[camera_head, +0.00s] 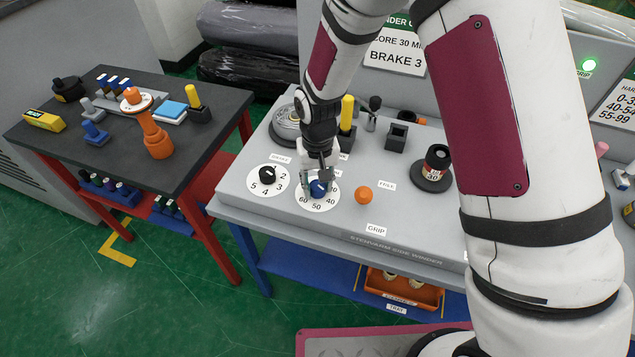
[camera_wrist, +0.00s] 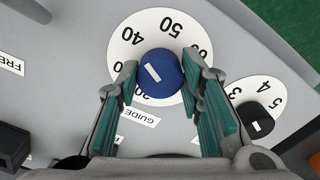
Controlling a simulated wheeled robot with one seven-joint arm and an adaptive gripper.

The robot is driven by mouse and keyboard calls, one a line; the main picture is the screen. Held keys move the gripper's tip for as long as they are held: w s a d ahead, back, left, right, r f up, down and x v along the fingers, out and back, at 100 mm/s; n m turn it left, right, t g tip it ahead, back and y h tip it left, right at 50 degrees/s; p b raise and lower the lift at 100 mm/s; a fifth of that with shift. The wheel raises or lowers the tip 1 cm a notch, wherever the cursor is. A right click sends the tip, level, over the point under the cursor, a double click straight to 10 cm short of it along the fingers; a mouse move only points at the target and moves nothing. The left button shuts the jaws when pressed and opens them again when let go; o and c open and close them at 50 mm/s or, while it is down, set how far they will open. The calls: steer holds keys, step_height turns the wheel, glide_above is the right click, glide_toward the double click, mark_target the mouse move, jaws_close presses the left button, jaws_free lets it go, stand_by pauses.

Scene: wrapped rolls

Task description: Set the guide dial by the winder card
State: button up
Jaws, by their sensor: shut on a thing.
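The guide dial is a white disc (camera_head: 317,204) with numbers around a blue knob (camera_head: 318,189), on the grey winder top. In the wrist view the blue knob (camera_wrist: 168,84) carries a white mark that slants up-left, roughly toward 40. My gripper (camera_wrist: 159,72) is shut on this knob, one green-padded finger on each side. The fingers hide some of the lower numbers. The winder card (camera_head: 396,50) at the back reads core 30 and brake 3; my arm covers part of it.
A brake dial with a black knob (camera_head: 268,175) sits close left of the guide dial. An orange button (camera_head: 363,195) lies to its right. A yellow-handled post (camera_head: 347,112) and a black spool (camera_head: 435,165) stand nearby. A second card (camera_head: 615,105) hangs far right. A side table (camera_head: 60,137) holds several tools.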

mark_target(318, 185)
steer(key=n+b, duration=0.1)
steer(key=n, duration=0.5)
steer(key=shift+w+n, duration=0.1)
steer(key=shift+n, duration=0.2)
steer(key=n+b, duration=0.1)
steer(key=n, duration=0.4)
steer(key=shift+b, duration=0.3)
steer(key=shift+n, duration=0.4)
steer(key=o, duration=1.2)
steer(key=shift+c, duration=0.2)
step_height(318, 185, up, 12)
